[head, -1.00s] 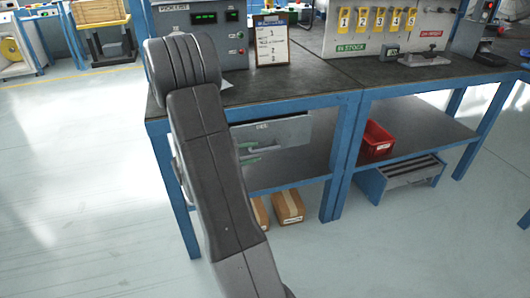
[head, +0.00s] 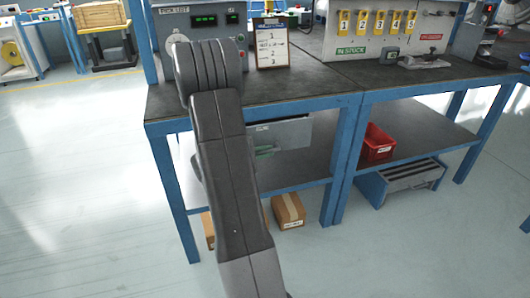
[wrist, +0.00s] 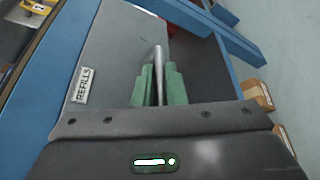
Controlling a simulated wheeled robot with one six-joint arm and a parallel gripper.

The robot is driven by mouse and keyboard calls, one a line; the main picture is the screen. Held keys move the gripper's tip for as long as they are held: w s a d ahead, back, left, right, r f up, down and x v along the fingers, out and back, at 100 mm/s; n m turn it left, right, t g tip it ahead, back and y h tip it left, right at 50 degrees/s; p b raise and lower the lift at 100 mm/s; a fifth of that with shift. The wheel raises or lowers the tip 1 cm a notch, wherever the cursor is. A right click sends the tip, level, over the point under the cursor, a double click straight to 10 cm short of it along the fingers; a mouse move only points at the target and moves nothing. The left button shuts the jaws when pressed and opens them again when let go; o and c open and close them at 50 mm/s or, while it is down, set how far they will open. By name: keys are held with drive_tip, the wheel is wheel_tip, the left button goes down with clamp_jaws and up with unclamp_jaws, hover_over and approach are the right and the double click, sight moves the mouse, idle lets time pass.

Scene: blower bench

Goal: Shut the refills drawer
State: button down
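The refills drawer (head: 292,131) has a grey front and hangs under the left bench top. In the wrist view its front (wrist: 118,45) fills the upper middle, with a white REFILLS label (wrist: 83,85) at left. Its metal bar handle (wrist: 158,55) stands out from the front. My gripper (wrist: 159,78) has green fingers close on both sides of the bar, with no clear gap. In the head view my arm covers the left part of the drawer and most of my gripper (head: 264,150).
Blue bench legs and a lower shelf (head: 290,173) surround the drawer. Cardboard boxes (head: 289,210) lie on the floor below. A red bin (head: 377,143) is on the right shelf, and a grey step-like unit (head: 408,175) is under it. The floor at left is clear.

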drive_tip(key=shift+w+a+b, duration=0.2)
drive_tip(key=shift+w+a, duration=0.05)
drive_tip(key=shift+w, duration=0.45)
drive_tip(key=shift+w+a+b, duration=0.15)
drive_tip(key=shift+w+a, duration=0.1)
drive_tip(key=shift+w, duration=0.45)
drive_tip(key=c, duration=1.5)
unclamp_jaws()
drive_tip(key=shift+w, duration=0.1)
drive_tip(key=shift+a, duration=0.1)
drive_tip(key=p+v, duration=0.3)
drive_tip(key=v, duration=1)
drive_tip(key=shift+s+a+r+p, duration=0.1)
drive_tip(key=shift+s+a+p, duration=0.15)
drive_tip(key=shift+s+p, duration=0.05)
drive_tip(key=b+x, duration=0.3)
drive_tip(key=x, duration=1.1)
drive_tip(key=shift+s, duration=0.15)
